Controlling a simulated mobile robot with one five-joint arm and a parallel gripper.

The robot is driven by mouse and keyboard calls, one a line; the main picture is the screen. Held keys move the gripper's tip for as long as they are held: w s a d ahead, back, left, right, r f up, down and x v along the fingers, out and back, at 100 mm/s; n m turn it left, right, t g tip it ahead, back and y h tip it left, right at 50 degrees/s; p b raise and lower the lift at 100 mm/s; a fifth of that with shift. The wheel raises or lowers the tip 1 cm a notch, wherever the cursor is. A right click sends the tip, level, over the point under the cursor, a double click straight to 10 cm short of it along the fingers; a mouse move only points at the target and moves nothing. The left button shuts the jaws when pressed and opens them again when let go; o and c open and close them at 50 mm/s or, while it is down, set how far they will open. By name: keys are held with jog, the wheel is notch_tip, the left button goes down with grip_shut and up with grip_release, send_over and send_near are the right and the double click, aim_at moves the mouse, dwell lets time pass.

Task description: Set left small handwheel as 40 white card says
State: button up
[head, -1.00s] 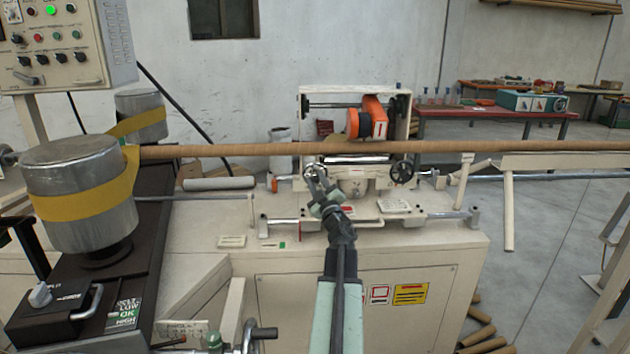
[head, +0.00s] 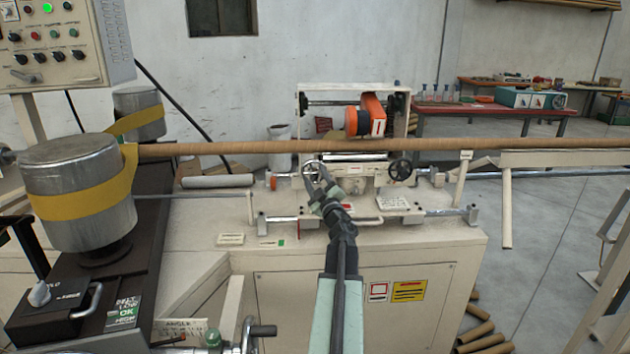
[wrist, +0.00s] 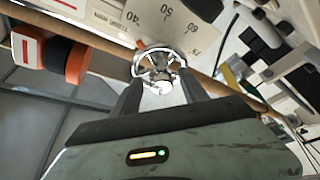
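The left small handwheel (head: 312,169) is a pale ringed wheel on the left front of the cream carriage unit (head: 303,115). In the wrist view the handwheel (wrist: 137,69) shows as a shiny ring with a hub. My gripper (head: 317,171) is at the handwheel. In the wrist view the two dark fingers of my gripper (wrist: 159,77) are spread, one at each side of the ring; whether they press on it is unclear.
A second, dark handwheel (head: 400,169) is to the right. A long brown tube (head: 440,145) crosses above both wheels. An orange tape head (head: 370,115) sits on the carriage. Another white card (head: 394,203) lies right of my arm. A card marked ANGLE (head: 181,329) is at the front.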

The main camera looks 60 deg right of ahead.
jog(key=shift+s+a+f, duration=0.1)
jog(key=shift+s+a, duration=0.05)
jog(key=shift+a, duration=0.05)
jog(key=b+v, duration=0.2)
jog(key=v, duration=0.5)
jog(key=shift+s, duration=0.2)
jog(key=shift+f, duration=0.1)
